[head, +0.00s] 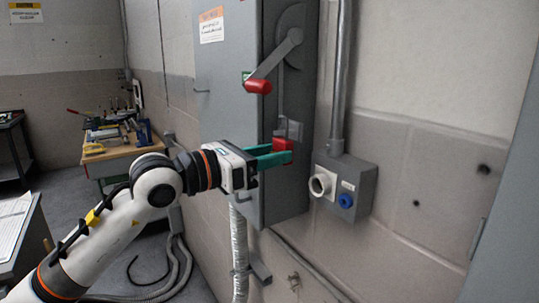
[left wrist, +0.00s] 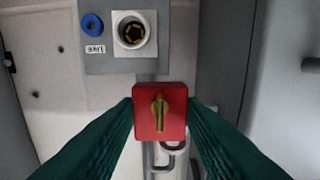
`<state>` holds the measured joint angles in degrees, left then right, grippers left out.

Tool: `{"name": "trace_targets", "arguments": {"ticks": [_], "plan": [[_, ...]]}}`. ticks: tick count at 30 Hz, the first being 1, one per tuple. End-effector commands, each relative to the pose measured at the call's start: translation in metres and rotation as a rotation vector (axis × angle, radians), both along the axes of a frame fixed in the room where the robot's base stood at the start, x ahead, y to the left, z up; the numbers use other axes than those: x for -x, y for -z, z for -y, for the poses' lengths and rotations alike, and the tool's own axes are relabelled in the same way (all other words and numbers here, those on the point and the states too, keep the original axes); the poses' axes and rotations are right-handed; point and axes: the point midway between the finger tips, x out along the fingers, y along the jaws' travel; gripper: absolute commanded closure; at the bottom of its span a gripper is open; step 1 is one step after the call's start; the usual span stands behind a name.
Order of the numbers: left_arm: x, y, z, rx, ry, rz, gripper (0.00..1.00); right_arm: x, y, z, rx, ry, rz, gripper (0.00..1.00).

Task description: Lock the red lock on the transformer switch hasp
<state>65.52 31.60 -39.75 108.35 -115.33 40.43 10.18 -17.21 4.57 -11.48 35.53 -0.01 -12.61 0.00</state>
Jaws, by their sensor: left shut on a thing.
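The red lock (head: 282,146) is between the green fingers of my left gripper (head: 278,157), at the side of the grey transformer switch box (head: 233,100). In the left wrist view the red lock (left wrist: 174,99) has a brass key (left wrist: 159,112) in its face, and the left gripper's fingertips (left wrist: 160,110) press on both sides. Grey metal loops (left wrist: 168,160) show just below it. The grey switch hasp (head: 290,128) is just above the lock in the head view. I cannot tell whether the shackle passes through the hasp. My right gripper is not in view.
The switch handle (head: 277,62) with a red grip is above the lock. A grey outlet box (head: 358,187) with a round white socket and blue plug is close to the right. A workbench (head: 122,150) with tools stands at the far left.

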Motion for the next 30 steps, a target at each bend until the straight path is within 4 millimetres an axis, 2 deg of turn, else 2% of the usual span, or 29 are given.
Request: {"name": "trace_targets", "arguments": {"ticks": [30], "plan": [[0.0, 0.016, 0.0, 0.001, 0.0, 0.001, 0.92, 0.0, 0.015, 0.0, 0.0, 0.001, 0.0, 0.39]]}}
